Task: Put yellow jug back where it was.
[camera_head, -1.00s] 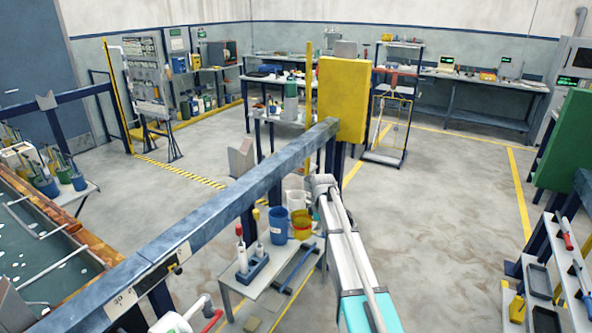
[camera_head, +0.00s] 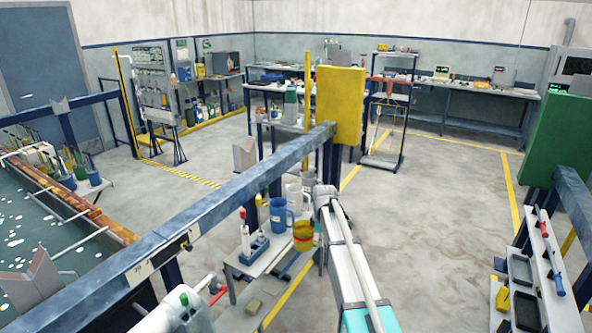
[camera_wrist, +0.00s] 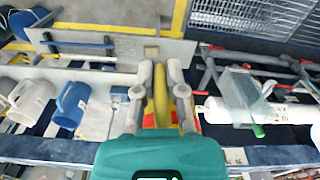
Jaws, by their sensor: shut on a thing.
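The yellow jug (camera_head: 303,237) is at the left side of my arm in the head view, in front of the blue jug (camera_head: 278,216) and beside the small table. In the wrist view my gripper (camera_wrist: 160,76) has its two fingers closed on a narrow yellow part of the jug (camera_wrist: 161,98). The rest of the jug is mostly hidden there by the gripper body. In the head view my arm hides the fingers. I cannot tell how far the jug is from the table top.
The small table (camera_head: 243,268) bears the blue jug, a white jug (camera_head: 293,196) and a blue holder (camera_head: 254,246) with upright tools. A long blue beam (camera_head: 215,200) runs close beside it. A yellow panel (camera_head: 340,105) stands behind. Open floor (camera_head: 430,220) lies right.

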